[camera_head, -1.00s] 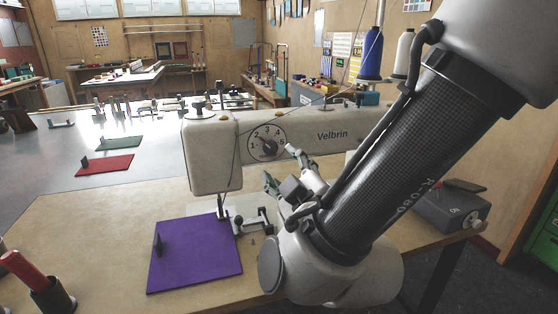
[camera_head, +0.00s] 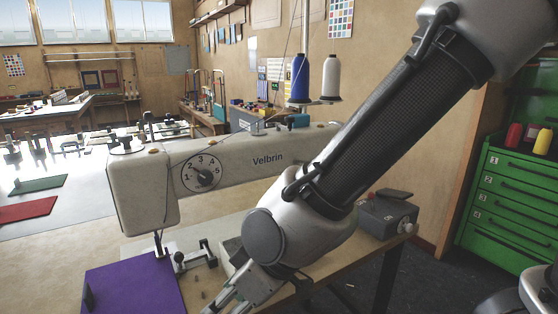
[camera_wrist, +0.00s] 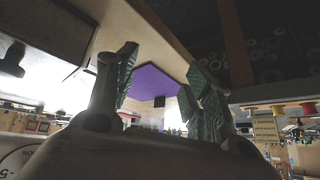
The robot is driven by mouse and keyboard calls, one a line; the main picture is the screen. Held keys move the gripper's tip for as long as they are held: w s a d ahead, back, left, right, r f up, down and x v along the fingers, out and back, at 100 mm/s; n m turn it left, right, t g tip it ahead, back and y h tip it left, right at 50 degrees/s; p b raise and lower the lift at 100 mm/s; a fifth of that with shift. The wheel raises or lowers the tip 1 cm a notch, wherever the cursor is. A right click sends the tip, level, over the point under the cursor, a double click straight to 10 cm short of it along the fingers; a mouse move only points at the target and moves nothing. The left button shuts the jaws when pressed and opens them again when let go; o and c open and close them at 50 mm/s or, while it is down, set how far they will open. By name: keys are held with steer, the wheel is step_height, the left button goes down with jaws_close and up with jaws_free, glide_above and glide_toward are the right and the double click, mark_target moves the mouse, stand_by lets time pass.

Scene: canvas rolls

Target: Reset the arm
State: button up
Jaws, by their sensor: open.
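My arm comes in from the upper right of the head view and bends at a grey joint in front of the sewing machine (camera_head: 230,173). My gripper (camera_head: 232,296) points down and left from there, partly cut off by the bottom edge. In the wrist view its two green-padded fingers (camera_wrist: 160,78) stand apart, with nothing held between them. A purple panel (camera_head: 137,287) lies flat on the sewing table, left of my gripper. It also shows beyond the fingers in the wrist view (camera_wrist: 153,82).
The sewing table (camera_head: 222,235) carries the "Velbrin" machine, with blue (camera_head: 300,78) and white (camera_head: 331,77) thread cones above. A grey control box (camera_head: 386,215) sits at the table's right end. Green drawers (camera_head: 505,195) stand at the right wall. Dark floor between them is clear.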

steer(key=w+d+r+m+t+h, duration=0.1)
steer(key=d+r+m, duration=0.3)
steer(key=d, duration=1.1)
steer(key=w+d+r+m+t+h, duration=0.1)
steer(key=d+r+m+h, duration=0.2)
steer(key=d, duration=1.2)
steer(key=w+d+r+m+h, duration=0.2)
steer(key=d+r+m, duration=0.4)
steer(key=d, duration=0.9)
steer(key=shift+r+t+h, duration=0.4)
steer(key=shift+r, duration=0.25)
steer(key=shift+w, duration=0.1)
